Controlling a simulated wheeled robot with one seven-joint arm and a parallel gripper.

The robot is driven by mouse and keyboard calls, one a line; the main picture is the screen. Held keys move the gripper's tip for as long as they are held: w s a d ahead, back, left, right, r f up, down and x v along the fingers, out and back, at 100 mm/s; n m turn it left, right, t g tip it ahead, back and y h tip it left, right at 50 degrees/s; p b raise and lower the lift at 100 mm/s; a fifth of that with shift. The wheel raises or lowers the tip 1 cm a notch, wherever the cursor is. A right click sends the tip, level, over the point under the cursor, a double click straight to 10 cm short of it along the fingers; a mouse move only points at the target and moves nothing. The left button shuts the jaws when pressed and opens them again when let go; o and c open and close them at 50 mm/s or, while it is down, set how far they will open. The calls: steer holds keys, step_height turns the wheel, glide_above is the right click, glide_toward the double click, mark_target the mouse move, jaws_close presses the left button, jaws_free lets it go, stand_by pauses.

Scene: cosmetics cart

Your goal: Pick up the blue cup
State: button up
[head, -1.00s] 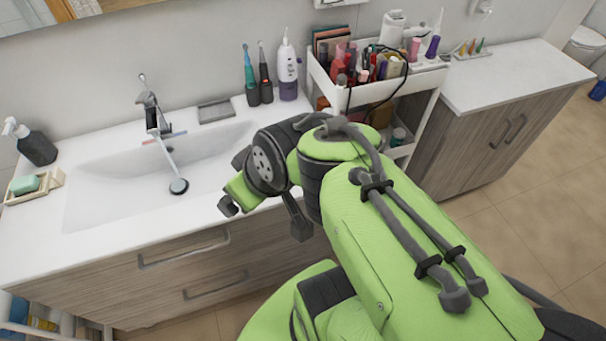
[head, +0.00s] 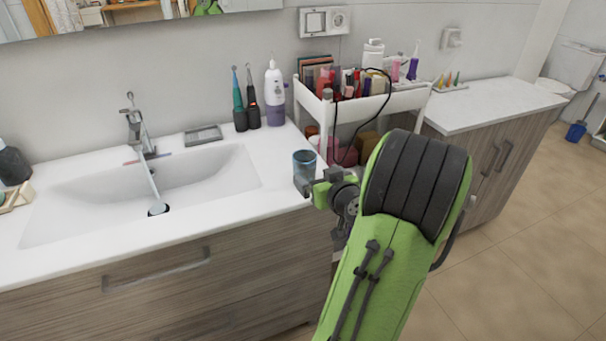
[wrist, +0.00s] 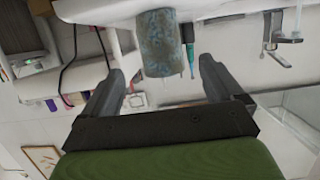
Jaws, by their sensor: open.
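The blue cup (head: 304,160) stands upright at the right end of the white sink counter in the head view. Its lower part is partly hidden by my gripper (head: 311,187), which is at the cup's near side. In the wrist view, which looks upside down, the mottled blue cup (wrist: 160,42) lies ahead of my gripper (wrist: 158,68), in line with the gap between the two dark fingers. The fingers are spread apart, with nothing gripped. Whether either finger touches the cup cannot be told.
The sink basin (head: 190,170) and faucet (head: 136,125) are to the left. Two electric toothbrushes (head: 246,105) and a white and purple oral irrigator (head: 275,95) stand behind the cup. A white cosmetics cart (head: 415,100) stands close on the right.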

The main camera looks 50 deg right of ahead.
mark_target(300, 152)
steer(key=x, duration=0.8)
steer(key=shift+w+f+p, duration=0.15)
steer(key=shift+w+p, duration=0.2)
steer(key=shift+w, duration=0.05)
steer(key=shift+s, duration=0.1)
steer(key=c, duration=1.1)
steer(key=shift+r+p, duration=0.65)
steer(key=shift+r, duration=1.25)
steer(key=shift+s+a+f+b, duration=0.1)
steer(key=shift+s+a+b, duration=1.25)
steer(key=shift+s, duration=1.25)
steer(key=shift+s+a+b, duration=0.85)
steer(key=shift+s+a, duration=0.85)
steer(key=shift+s, duration=0.85)
steer(key=shift+s+a+b, duration=1.1)
steer(key=shift+s+a, duration=0.45)
steer(key=shift+s, duration=1.05)
steer(key=shift+s, duration=0.1)
